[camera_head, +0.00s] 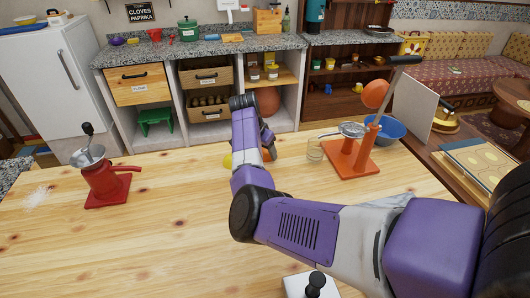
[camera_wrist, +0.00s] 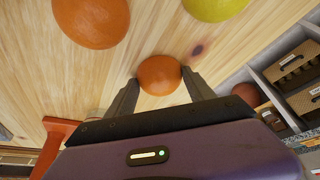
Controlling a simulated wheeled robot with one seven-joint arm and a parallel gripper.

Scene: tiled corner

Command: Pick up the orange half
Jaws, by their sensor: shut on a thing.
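The orange half (camera_wrist: 159,83) sits between the two fingertips of my gripper (camera_wrist: 160,75) in the wrist view. Its rounded, rind-coloured side shows, and a cut face cannot be seen. The fingers touch it on both sides, and my gripper is shut on it. Whether it rests on the wooden table or hangs just above it is hard to tell.
Another orange fruit (camera_wrist: 92,20) and a yellow-green fruit (camera_wrist: 214,8) lie close by. An orange press (camera_head: 354,158), a glass (camera_head: 315,150) and a blue bowl (camera_head: 388,129) stand to the right. A red grinder (camera_head: 104,180) stands at left. The table's left middle is clear.

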